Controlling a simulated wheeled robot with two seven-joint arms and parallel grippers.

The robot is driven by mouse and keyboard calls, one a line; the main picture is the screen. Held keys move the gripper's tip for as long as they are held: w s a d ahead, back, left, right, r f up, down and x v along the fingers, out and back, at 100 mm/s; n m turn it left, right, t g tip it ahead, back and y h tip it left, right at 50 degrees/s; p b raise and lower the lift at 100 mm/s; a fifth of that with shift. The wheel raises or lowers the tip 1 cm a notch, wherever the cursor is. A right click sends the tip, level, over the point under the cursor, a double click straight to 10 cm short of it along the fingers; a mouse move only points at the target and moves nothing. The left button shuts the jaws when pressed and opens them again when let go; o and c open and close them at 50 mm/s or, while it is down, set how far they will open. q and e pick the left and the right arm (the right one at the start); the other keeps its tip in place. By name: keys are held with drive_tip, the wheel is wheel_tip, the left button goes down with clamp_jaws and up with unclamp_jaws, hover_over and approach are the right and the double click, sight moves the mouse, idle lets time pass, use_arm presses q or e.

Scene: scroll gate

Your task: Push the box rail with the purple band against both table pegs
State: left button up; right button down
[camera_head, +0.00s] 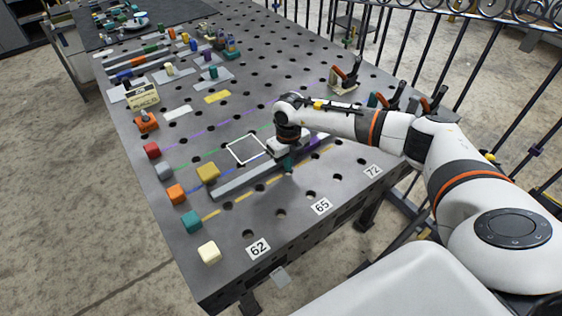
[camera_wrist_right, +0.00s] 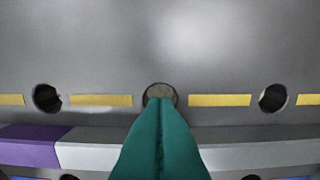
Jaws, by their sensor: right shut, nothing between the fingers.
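A long grey box rail (camera_head: 240,183) lies across the perforated table, slanting up to the right. Its purple band (camera_head: 318,139) shows near its right end, just beyond my gripper. In the right wrist view the rail (camera_wrist_right: 90,154) runs along the bottom, with its purple band (camera_wrist_right: 30,147) at left. My right gripper (camera_head: 288,170) is shut and empty, its teal fingers pointing down on the near side of the rail. In the right wrist view its fingertips (camera_wrist_right: 160,101) cover part of the rail; contact is unclear. I cannot make out the table pegs. My left gripper is not in view.
A white square outline (camera_head: 247,149) lies behind the rail, with a tan block (camera_head: 207,173) near its left end. Several coloured cubes line the left table edge. Number labels, including 65 (camera_head: 321,206), mark the near edge. Clamps (camera_head: 345,76) stand at the right edge.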

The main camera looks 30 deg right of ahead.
drive_tip(key=shift+w+a+b, duration=0.2)
drive_tip(key=shift+w+b, duration=1.75)
drive_tip(key=shift+w, duration=0.4)
drive_tip(key=shift+r, duration=0.1)
drive_tip(key=shift+s+p, duration=0.35)
drive_tip(key=shift+p, duration=0.15)
drive_tip(key=shift+s+d+p, duration=0.15)
drive_tip(key=shift+s+p, duration=0.4)
drive_tip(key=shift+s, duration=0.35)
wheel_tip(320, 180, up, 8)
drive_tip(key=p, duration=0.5)
drive_tip(key=shift+p, duration=0.3)
